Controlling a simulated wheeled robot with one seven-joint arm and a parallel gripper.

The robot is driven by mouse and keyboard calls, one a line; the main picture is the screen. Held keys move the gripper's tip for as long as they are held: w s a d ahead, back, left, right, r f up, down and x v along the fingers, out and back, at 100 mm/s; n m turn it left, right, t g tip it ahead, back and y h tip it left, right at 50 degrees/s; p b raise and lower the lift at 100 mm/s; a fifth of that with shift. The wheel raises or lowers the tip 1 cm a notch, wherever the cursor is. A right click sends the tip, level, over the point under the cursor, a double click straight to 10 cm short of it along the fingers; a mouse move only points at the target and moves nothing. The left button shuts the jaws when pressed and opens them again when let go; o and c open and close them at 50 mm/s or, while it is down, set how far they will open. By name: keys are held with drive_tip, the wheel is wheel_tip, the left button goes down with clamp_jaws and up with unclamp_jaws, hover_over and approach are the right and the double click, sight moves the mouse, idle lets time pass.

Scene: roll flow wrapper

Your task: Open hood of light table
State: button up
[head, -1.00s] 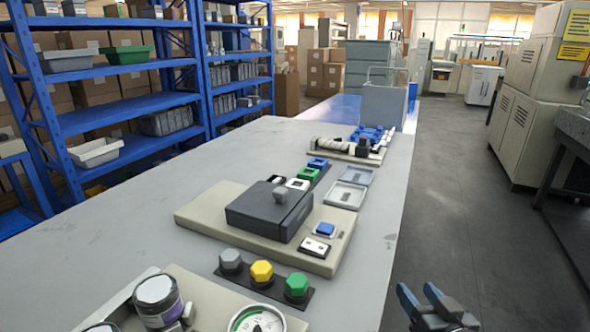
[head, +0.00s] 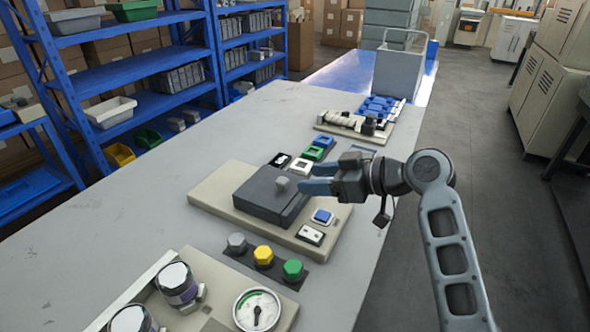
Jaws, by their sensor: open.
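The light table has a beige base (head: 223,190) lying on the grey bench, with a dark grey hood (head: 262,198) on it that looks closed. A blue button (head: 322,216) and a small white switch plate (head: 310,235) sit on the base, right of the hood. My gripper (head: 304,180) is open and reaches in from the right, its blue-grey fingers pointing left toward the knob. The fingertips are very close to the knob in the picture; I cannot tell whether they touch it.
Grey, yellow and green hex knobs (head: 264,256) stand in front of the light table. A round gauge (head: 257,310) and jars (head: 178,285) are nearer. Coloured square frames (head: 312,153) and a roll device (head: 345,122) lie behind. The bench's left part (head: 120,215) is clear.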

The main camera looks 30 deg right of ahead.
sight(283, 180)
drive_tip(key=x, duration=0.7)
drive_tip(key=shift+w+a+f+p, duration=0.15)
drive_tip(key=shift+p, duration=0.15)
drive_tip(key=shift+c, duration=0.3)
clamp_jaws()
